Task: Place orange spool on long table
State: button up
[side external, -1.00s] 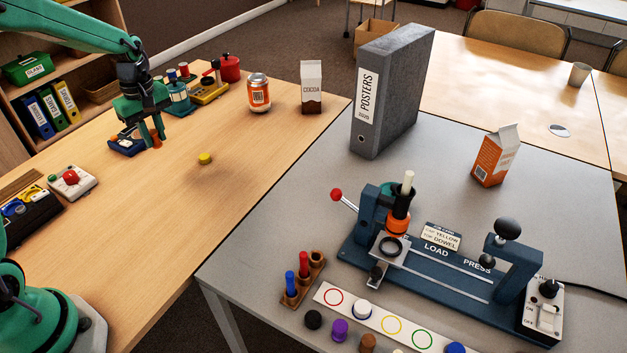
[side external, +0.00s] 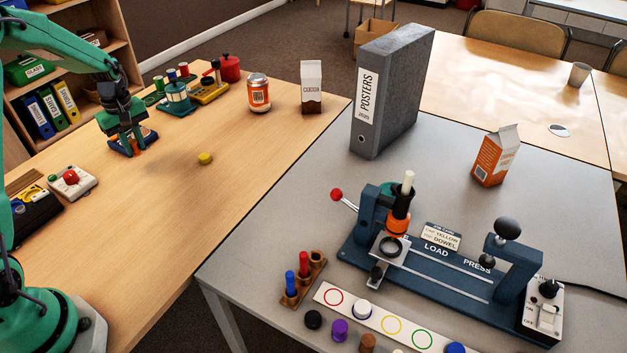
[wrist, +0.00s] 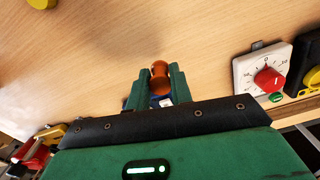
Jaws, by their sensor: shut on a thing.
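My gripper (side external: 132,150) hangs low over the left part of the wooden long table (side external: 190,205). Its jaws are shut on an orange spool (wrist: 160,76), which sits between the fingertips in the wrist view. In the side view only a small orange patch of it (side external: 137,150) shows between the green fingers. A dark blue tray (side external: 149,136) lies at the gripper, largely covered by the fingers. I cannot tell whether the spool touches the tray or the table.
A yellow disc (side external: 205,158) lies on bare wood right of the gripper. A white box with a red knob (side external: 72,181) stands to the left. Coloured fixtures (side external: 178,98), a can (side external: 259,93) and a cocoa carton (side external: 312,88) stand behind. The table's middle is clear.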

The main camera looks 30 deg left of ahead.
aim_at(137, 152)
jog(key=shift+f, duration=1.95)
jog(key=shift+f, duration=0.15)
jog(key=o, duration=0.9)
notch_tip(137, 152, up, 12)
jog(key=shift+r, duration=0.15)
jog(key=shift+d, duration=0.1)
